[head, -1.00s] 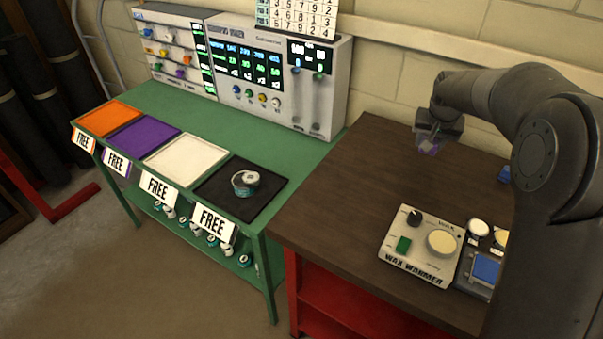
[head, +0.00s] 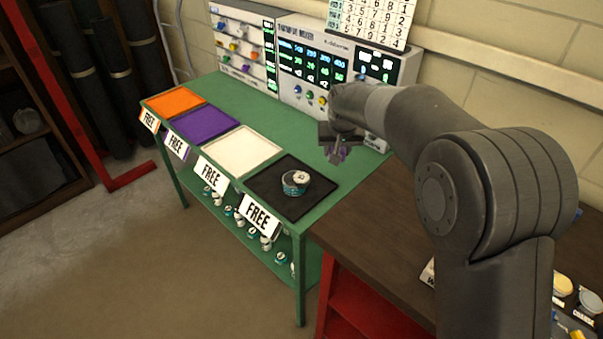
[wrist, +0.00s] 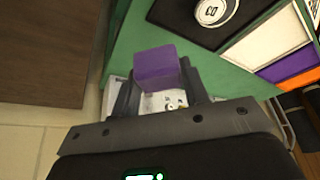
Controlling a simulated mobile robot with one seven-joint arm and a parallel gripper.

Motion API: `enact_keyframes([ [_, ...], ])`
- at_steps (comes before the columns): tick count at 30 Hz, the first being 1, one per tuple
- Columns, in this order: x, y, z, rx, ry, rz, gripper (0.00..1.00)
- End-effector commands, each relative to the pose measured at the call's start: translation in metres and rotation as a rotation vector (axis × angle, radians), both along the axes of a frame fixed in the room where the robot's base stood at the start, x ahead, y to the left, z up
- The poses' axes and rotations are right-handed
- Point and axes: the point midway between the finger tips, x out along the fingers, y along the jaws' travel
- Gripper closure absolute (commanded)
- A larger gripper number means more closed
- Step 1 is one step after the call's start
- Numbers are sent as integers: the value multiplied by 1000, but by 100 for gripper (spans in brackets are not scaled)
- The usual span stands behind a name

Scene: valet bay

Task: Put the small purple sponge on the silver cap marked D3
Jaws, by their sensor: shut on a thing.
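My gripper (head: 338,148) is shut on the small purple sponge (wrist: 156,66), held between its two fingers in the wrist view. In the wrist view the cap (wrist: 213,11) is at the top edge, partly cut off, with a small mark that looks like D3.
White (head: 233,153), purple (head: 205,124) and orange (head: 173,101) trays lie bare on the green bench (head: 245,97), with FREE signs in front. A display unit (head: 315,60) stands behind. A brown table (head: 400,220) is at right. Several tins sit on the lower shelf.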

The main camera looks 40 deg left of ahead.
Motion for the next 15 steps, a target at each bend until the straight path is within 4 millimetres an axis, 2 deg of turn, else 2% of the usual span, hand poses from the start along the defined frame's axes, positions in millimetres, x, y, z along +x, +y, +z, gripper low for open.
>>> enact_keyframes([
  [3,-13,26,-18,-2,0,6,80],
  [9,-31,66,-45,-2,1,3,80],
  [15,-41,89,-59,0,0,0,80],
])
